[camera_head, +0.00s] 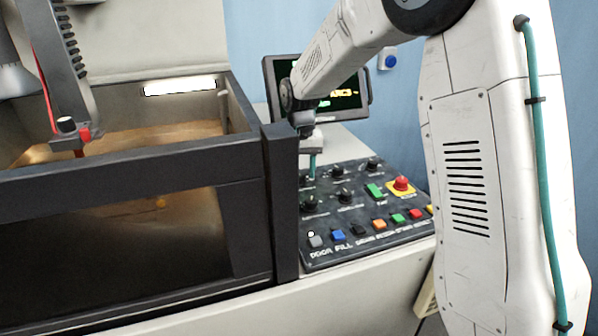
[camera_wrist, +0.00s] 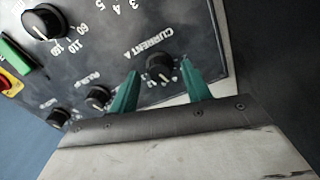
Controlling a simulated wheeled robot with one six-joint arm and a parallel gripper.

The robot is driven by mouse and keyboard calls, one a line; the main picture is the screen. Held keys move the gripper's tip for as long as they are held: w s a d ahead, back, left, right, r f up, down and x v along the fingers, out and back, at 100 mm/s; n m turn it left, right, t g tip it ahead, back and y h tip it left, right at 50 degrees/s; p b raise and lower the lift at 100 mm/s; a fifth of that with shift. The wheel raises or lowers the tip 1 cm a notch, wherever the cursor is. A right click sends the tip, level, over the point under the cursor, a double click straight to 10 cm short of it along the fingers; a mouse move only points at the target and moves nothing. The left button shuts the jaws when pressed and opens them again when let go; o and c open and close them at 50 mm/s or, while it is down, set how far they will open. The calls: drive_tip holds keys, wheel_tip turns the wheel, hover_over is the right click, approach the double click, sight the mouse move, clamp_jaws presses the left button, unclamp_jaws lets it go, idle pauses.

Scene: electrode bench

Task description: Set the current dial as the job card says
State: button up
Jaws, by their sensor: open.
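The current dial (camera_wrist: 160,68) is a black round knob with a pale pointer line, beside the printed words "CURRENT A" in the wrist view. My gripper (camera_wrist: 160,66) is open, with one green finger on each side of this dial. I cannot tell whether the fingers touch it. In the head view my gripper (camera_head: 312,171) points down over the far left part of the black control panel (camera_head: 335,228), and the arm partly covers that area. I cannot make out a job card in either view.
Other black knobs (camera_head: 345,196) and a red emergency button (camera_head: 401,183) on yellow are on the panel. Coloured push buttons (camera_head: 378,226) line its front. A monitor (camera_head: 363,92), partly hidden by my arm, stands behind. The machine tank's dark frame (camera_head: 281,200) rises left of the panel.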

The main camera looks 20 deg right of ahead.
wheel_tip(320, 180, up, 7)
drive_tip(key=shift+r, duration=0.1)
idle(0.6)
drive_tip(key=s+d+r+n, duration=0.1)
drive_tip(key=s+r, duration=0.1)
drive_tip(key=s, duration=1.7)
drive_tip(key=s+d+r+n+t, duration=0.1)
drive_tip(key=s+d+r+n, duration=0.1)
drive_tip(key=s, duration=1.7)
drive_tip(key=shift+s+r, duration=0.2)
drive_tip(key=shift+r, duration=0.15)
drive_tip(key=shift+d, duration=0.15)
